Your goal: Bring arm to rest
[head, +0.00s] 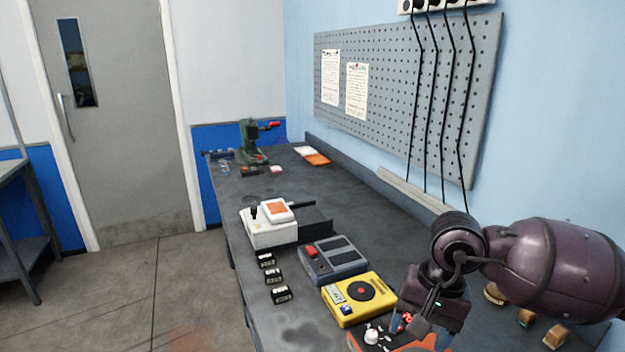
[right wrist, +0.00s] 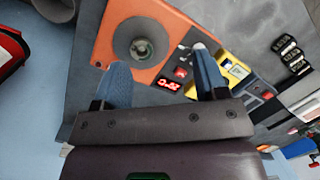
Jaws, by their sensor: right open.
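My right arm comes in from the right in the head view, its elbow bent above the bench (head: 225,205). My right gripper (head: 407,322) points down over an orange device at the near end of the bench. In the right wrist view the two blue fingers of the gripper (right wrist: 162,75) stand apart with nothing between them. The orange device (right wrist: 117,42) with a round grey plate and red digits lies below the fingers. I cannot tell the exact gap between fingers and device. My left arm is not in view.
A yellow device (head: 358,298), a grey device (head: 333,259) and a white device (head: 270,228) line the bench. Several small black blocks (head: 273,276) sit near its front edge. A green tool stand (head: 251,147) is at the far end. Black cables (head: 447,100) hang before the pegboard (head: 390,85).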

